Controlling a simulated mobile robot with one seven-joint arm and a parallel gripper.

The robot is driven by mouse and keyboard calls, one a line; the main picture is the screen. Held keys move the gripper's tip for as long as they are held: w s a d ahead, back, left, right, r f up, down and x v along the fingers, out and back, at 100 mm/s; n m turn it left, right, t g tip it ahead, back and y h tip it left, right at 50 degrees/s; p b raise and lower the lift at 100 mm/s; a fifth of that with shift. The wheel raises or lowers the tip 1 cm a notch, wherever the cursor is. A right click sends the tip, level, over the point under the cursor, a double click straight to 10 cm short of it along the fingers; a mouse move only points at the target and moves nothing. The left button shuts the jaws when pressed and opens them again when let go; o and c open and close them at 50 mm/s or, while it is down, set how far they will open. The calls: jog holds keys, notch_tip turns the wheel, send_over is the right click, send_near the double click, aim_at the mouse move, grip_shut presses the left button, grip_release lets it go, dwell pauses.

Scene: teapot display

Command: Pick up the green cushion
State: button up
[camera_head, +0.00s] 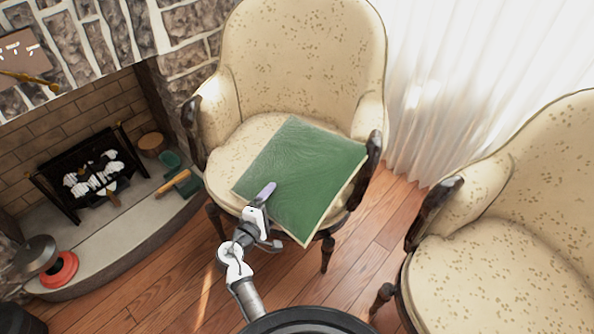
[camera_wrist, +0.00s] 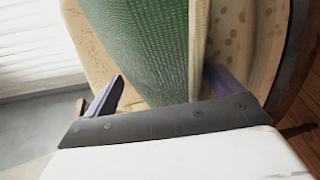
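The green cushion (camera_head: 305,180) is square, with a green face and pale edges. It rests on the seat of the patterned cream armchair (camera_head: 303,50), its near corner sticking out past the seat front. My gripper (camera_head: 266,214) is at the cushion's near left edge, one purple finger showing above the green face. In the wrist view the cushion (camera_wrist: 145,45) reaches between my two spread fingers. There is a clear gap at the left finger; the pale edge is close to the right finger, and I cannot tell whether they touch. The other fingertip is hidden in the head view.
A second cream armchair (camera_head: 500,270) stands at the right. A stone fireplace with a black grate (camera_head: 85,175) and hearth is at the left. The chair's dark wooden arms (camera_head: 369,160) flank the seat. Wooden floor (camera_head: 340,285) is clear between the chairs.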

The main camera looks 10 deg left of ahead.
jog(key=shift+c, duration=1.1)
jog(key=shift+r, duration=0.15)
